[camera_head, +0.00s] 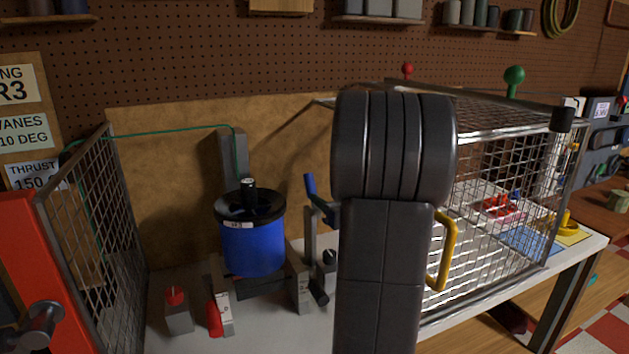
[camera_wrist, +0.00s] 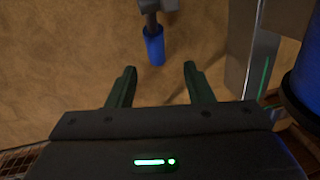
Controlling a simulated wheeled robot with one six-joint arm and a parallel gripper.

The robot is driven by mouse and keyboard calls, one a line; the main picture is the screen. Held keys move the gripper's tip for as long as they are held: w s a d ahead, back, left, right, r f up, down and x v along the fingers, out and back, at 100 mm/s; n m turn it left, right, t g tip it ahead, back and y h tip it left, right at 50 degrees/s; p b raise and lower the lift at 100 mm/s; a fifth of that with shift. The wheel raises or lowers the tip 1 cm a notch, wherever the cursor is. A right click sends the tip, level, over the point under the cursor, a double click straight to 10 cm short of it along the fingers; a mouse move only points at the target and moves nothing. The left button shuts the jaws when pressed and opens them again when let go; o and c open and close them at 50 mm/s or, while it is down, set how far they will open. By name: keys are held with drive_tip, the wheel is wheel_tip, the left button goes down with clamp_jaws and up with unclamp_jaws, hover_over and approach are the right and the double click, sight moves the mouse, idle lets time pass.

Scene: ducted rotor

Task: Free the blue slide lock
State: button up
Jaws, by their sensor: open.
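In the head view a blue handle (camera_head: 310,185) sticks up at a tilt beside the post right of the blue ducted rotor (camera_head: 252,247). In the wrist view a blue cylindrical grip (camera_wrist: 154,46) on a grey stem is beyond my gripper (camera_wrist: 158,75), roughly between its fingertips in the picture and apart from them. My gripper is open and empty. I cannot tell for certain that this blue grip is the slide lock. In the head view my arm hides my gripper and part of the bench.
A wire mesh cage (camera_head: 490,190) with a yellow handle (camera_head: 447,250) stands at the right. A mesh panel (camera_head: 95,240) stands at the left. Red-topped blocks (camera_head: 178,312) are on the bench near the rotor. A green cable (camera_head: 170,132) runs to the rotor's post.

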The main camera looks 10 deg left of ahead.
sight(306, 181)
drive_tip(key=x, duration=0.4)
drive_tip(key=p+x, duration=0.1)
drive_tip(key=x, duration=0.7)
drive_tip(key=shift+w+d, duration=0.25)
drive_tip(key=shift+w, duration=0.05)
clamp_jaws()
